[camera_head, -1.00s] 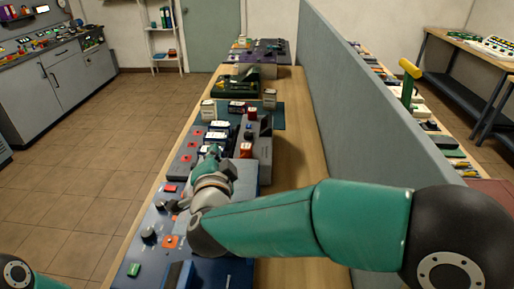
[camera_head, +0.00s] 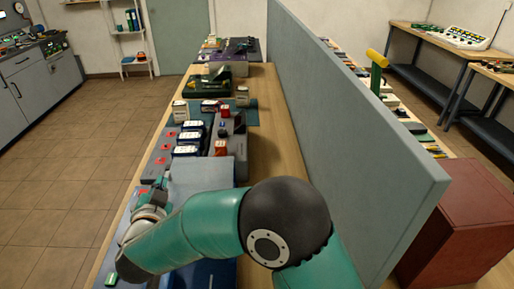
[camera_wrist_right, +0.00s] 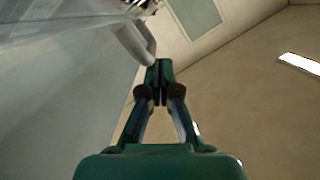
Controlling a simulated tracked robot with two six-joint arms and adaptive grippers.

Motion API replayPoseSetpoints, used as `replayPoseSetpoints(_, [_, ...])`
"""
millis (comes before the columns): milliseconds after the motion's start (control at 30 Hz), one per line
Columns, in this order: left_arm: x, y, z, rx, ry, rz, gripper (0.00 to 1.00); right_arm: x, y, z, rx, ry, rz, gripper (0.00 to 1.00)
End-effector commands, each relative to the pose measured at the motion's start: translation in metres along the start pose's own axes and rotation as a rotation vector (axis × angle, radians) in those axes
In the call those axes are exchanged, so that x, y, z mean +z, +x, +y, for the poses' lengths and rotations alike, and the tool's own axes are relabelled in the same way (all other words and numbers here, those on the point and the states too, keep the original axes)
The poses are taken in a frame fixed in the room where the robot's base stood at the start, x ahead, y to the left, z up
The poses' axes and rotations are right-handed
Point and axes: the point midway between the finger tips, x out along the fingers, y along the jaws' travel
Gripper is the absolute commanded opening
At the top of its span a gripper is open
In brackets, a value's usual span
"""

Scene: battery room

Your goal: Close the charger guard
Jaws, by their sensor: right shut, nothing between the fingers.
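A pale grey, see-through-looking panel, which I take for the charger guard (camera_head: 208,178), stands over the near part of the bench in the head view. In the right wrist view the guard (camera_wrist_right: 60,90) fills the left side, with a grey curved handle (camera_wrist_right: 137,42) at its edge. My right gripper (camera_head: 160,182) is at the left side of the guard, partly hidden by its own wrist. In the wrist view its green fingertips (camera_wrist_right: 159,72) are together and empty, close beside the handle; I cannot tell whether they touch. The guard's lower part is hidden behind my right arm. My left gripper is out of view.
Blue-and-white units (camera_head: 188,145), a red-topped item (camera_head: 220,147) and a dark green device (camera_head: 210,82) stand farther along the bench. A grey partition (camera_head: 340,120) runs along the bench's right. A red cabinet (camera_head: 465,240) stands beyond it. The floor at left is clear.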

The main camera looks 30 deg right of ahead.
Motion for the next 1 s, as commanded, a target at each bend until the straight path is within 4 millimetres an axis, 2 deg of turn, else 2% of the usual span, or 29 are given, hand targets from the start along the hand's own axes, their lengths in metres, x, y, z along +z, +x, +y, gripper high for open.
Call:
replayPoseSetpoints(200, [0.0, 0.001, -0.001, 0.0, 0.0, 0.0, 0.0, 0.007, 0.001, 0.002, 0.0, -0.001, -0.008, 0.0])
replayPoseSetpoints(667, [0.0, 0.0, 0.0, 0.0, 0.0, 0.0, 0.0, 0.009, 0.0, 0.003, 0.002, -0.005, -0.015, 0.0])
replayPoseSetpoints(767, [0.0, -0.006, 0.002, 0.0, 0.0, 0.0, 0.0, 0.001, -0.002, -0.001, 0.002, -0.004, -0.014, 0.0])
replayPoseSetpoints(1000, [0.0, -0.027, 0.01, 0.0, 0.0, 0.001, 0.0, -0.036, -0.012, -0.017, -0.005, 0.003, -0.002, 0.0])
